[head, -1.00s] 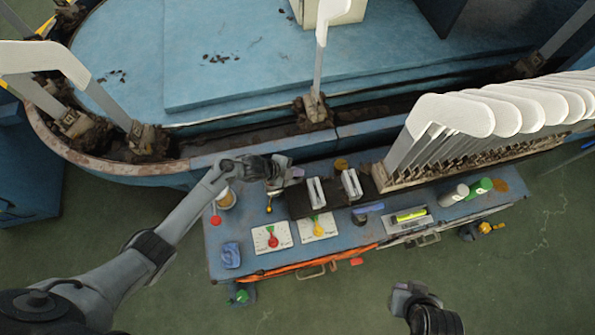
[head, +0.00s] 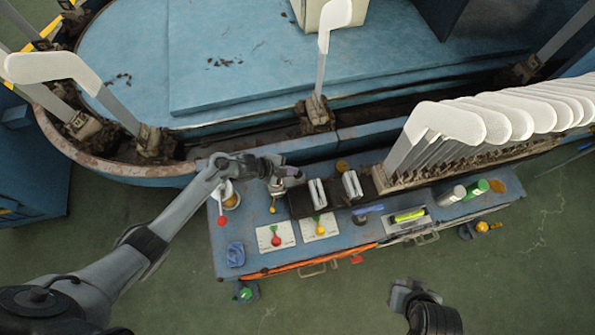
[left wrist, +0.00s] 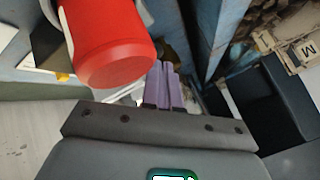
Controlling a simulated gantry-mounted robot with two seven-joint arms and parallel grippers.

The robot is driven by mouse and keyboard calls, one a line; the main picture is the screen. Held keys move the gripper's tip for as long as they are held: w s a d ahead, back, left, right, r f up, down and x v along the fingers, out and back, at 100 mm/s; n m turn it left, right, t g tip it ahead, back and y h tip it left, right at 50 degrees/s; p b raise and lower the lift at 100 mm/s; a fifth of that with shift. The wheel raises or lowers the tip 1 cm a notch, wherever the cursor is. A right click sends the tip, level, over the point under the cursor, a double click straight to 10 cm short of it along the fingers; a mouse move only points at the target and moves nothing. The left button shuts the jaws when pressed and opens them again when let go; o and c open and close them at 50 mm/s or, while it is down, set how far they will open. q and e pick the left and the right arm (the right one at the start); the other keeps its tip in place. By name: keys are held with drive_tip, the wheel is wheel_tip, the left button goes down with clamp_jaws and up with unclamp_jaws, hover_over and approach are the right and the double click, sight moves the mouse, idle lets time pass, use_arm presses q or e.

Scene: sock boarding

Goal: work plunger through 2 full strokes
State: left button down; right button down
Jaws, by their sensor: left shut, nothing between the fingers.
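My left gripper (head: 292,181) hangs over the back left of the blue cart, beside the dark block with pale upright plates. It is shut and empty. In the left wrist view its purple fingers (left wrist: 165,88) lie together. A large red cylinder (left wrist: 105,45) with a flat end stands close to them at upper left, with no clear contact. I cannot tell for sure whether it is the plunger; no plunger can be made out clearly in the head view, where my arm hides part of the cart. My right gripper (head: 403,296) is in front of the cart, its jaws unclear.
The blue cart (head: 262,262) carries a cup (head: 231,197), a red ball (head: 222,221), cards with a red lever (head: 276,239) and a yellow lever (head: 320,228), and a green-yellow vial (head: 409,215). Pale sock forms (head: 450,120) stand at the back right.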

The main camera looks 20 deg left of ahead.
use_arm(q)
drive_tip(key=shift+d, duration=0.3)
wheel_tip(320, 180, up, 5)
drive_tip(key=p, duration=0.4)
drive_tip(key=shift+p, duration=0.4)
